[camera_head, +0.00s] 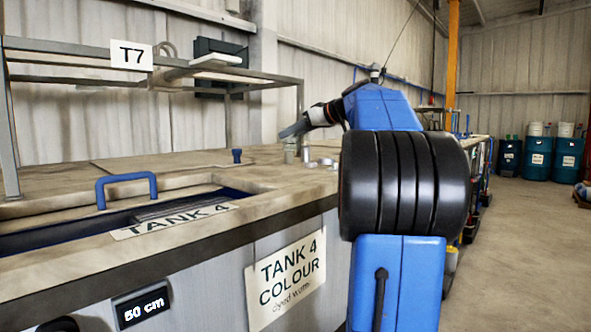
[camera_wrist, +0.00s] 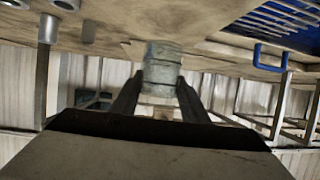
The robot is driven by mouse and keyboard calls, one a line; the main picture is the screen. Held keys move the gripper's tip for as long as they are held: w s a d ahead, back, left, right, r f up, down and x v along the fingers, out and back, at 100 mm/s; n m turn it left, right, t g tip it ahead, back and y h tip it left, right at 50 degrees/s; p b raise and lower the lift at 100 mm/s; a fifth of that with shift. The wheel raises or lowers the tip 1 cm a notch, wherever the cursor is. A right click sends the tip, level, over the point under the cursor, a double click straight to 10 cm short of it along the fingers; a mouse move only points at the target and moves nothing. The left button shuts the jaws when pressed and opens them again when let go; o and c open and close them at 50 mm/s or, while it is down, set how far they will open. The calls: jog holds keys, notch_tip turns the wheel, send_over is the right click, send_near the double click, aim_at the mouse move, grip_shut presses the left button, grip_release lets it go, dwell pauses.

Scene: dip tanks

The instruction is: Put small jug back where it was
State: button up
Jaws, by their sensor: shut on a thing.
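The small jug (camera_wrist: 162,66) is a grey-green, ribbed cylinder between my two dark fingers in the wrist view, which is upside down. My gripper (camera_wrist: 160,84) is shut on it. The jug's base end is at or very near the worn tank top; I cannot tell whether it touches. In the head view, my gripper (camera_head: 293,130) reaches left over the far part of the tank top, and the jug (camera_head: 289,153) shows small below the fingers. Any handle or spout is hidden or too small to see.
Grey metal fittings (camera_head: 326,163) stand right of the jug, and a blue knob (camera_head: 237,155) is to its left. The open Tank 4 (camera_head: 120,228) has a blue handle (camera_head: 126,188). A metal frame (camera_head: 230,75) rises behind. The tank top between knob and jug is clear.

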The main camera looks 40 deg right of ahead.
jog(key=shift+f, duration=4.2)
jog(key=shift+f, duration=0.1)
jog(key=o, duration=1.1)
jog(key=shift+o, duration=0.2)
jog(key=v, duration=1.2)
